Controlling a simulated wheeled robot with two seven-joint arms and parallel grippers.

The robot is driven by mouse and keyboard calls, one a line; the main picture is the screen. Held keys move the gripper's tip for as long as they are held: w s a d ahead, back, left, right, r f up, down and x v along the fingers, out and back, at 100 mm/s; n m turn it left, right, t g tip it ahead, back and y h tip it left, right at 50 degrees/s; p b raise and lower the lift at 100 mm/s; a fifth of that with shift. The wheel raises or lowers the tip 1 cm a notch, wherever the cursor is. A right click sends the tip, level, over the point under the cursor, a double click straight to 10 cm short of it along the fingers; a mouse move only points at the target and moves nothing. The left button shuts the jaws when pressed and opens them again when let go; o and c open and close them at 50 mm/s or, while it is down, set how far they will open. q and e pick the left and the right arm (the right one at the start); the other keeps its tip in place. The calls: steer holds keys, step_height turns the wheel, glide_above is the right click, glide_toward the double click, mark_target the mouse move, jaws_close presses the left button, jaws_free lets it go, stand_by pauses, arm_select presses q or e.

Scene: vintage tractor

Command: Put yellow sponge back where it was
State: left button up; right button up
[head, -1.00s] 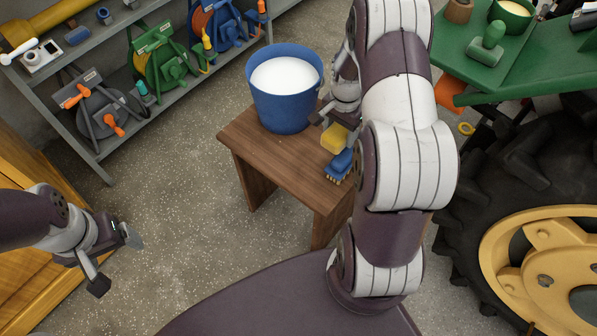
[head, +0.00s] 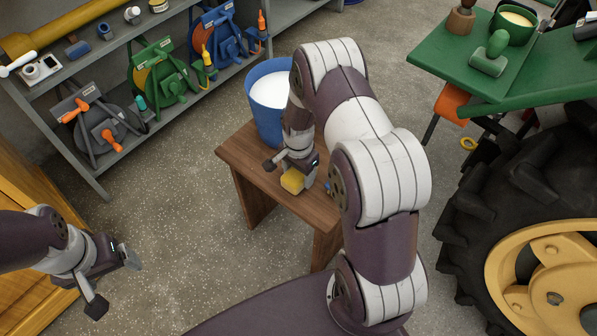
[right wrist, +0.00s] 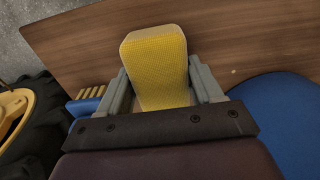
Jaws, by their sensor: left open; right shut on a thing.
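My left gripper (head: 115,282) is open and empty at the lower left, away from the table.
A blue bucket (head: 267,108) with white contents stands at the table's back, partly behind my right arm. A blue brush (right wrist: 86,104) with yellowish bristles is beside the gripper. A tractor wheel (head: 490,210) and green bench (head: 470,75) are right; a shelf (head: 88,170) is left.

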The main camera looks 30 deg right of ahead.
mark_target(297, 173)
steer(key=o, duration=1.3)
steer(key=shift+f, duration=0.1)
steer(key=shift+o, duration=0.2)
step_height(297, 173, up, 13)
steer(key=p, duration=0.3)
steer(key=s+a+r+n, duration=0.4)
steer(key=s+n, duration=0.2)
steer(key=n, duration=0.1)
steer(key=s+a+r+n+t, duration=0.1)
steer(key=s+a+r+n, duration=0.3)
steer(key=s+n, duration=0.2)
steer(key=shift+s+r+n, duration=0.35)
steer(key=shift+s+n, duration=0.05)
steer(key=shift+s, duration=0.35)
step_height(297, 173, up, 18)
steer(key=p, duration=1.7)
steer(key=shift+f+p, duration=0.15)
steer(key=shift+p, duration=0.2)
